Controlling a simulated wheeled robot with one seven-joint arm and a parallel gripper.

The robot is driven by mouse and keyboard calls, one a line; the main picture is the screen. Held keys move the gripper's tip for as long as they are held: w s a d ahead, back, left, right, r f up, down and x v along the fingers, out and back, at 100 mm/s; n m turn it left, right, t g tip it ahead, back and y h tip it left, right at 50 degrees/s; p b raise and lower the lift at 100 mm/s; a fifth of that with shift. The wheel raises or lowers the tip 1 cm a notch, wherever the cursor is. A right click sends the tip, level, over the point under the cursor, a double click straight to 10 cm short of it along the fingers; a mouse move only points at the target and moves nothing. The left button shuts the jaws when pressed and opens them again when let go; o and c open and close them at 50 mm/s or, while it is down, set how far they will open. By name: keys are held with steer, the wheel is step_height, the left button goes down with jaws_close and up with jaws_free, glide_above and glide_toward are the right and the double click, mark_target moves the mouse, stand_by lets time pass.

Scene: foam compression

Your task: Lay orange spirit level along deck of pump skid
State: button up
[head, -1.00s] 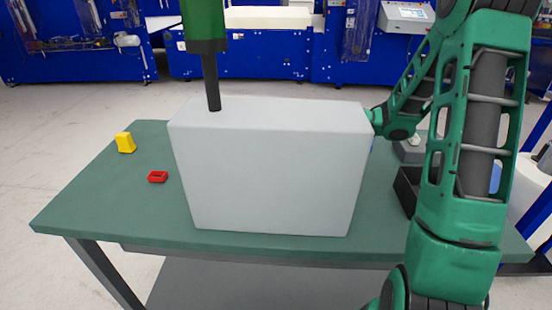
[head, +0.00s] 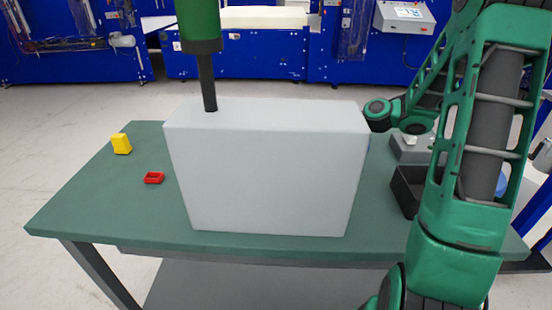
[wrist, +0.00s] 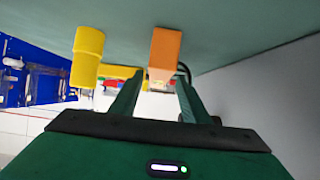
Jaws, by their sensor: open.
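An orange block-like bar (wrist: 165,48), which looks like the spirit level, shows in the wrist view just beyond my fingertips. It lies against the green tabletop (wrist: 235,30), which appears at the top of that view. My gripper (wrist: 156,88) is open, its two green fingers pointing toward the orange bar, with nothing clearly held between them. In the head view a large grey block (head: 265,175) hides my gripper and the orange bar. I cannot tell for certain which thing is the pump skid.
A yellow cylinder (wrist: 88,52) stands left of the orange bar in the wrist view. In the head view a yellow block (head: 121,144) and a red tray (head: 154,178) sit left on the green table (head: 100,205). A black bin (head: 406,190) is at right. A green-and-black post touches the grey block's top.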

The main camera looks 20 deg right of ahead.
steer(key=shift+o, duration=0.5)
steer(key=v, duration=0.6)
steer(key=shift+d+r, duration=0.15)
steer(key=shift+w+a+g+h, duration=0.25)
steer(key=shift+a+g+h, duration=0.25)
steer(key=shift+a+h, duration=0.2)
steer(key=shift+w+a+r+n+g+h, duration=0.2)
steer(key=shift+a+n+g+h, duration=0.15)
steer(key=shift+h, duration=0.25)
steer(key=shift+w+a+r+h, duration=0.2)
steer(key=shift+a+r+h, duration=0.1)
steer(key=shift+r+h, duration=0.3)
steer(key=shift+w+a+r+g+h, duration=0.15)
steer(key=shift+r+h, duration=0.2)
steer(key=shift+r, duration=0.3)
steer(key=shift+w+a+r+g+h, duration=0.1)
steer(key=shift+w+a+r+h, duration=0.2)
steer(key=shift+r, duration=0.35)
steer(key=x, duration=0.5)
steer(key=shift+s+f, duration=0.1)
steer(key=shift+f, duration=0.1)
steer(key=shift+a+r+x, duration=0.1)
steer(key=shift+a+x, duration=0.05)
steer(key=shift+x, duration=1.2)
steer(key=shift+a+r+x, duration=0.1)
steer(key=shift+a+x, duration=0.05)
steer(key=shift+x, duration=1.15)
jaws_close()
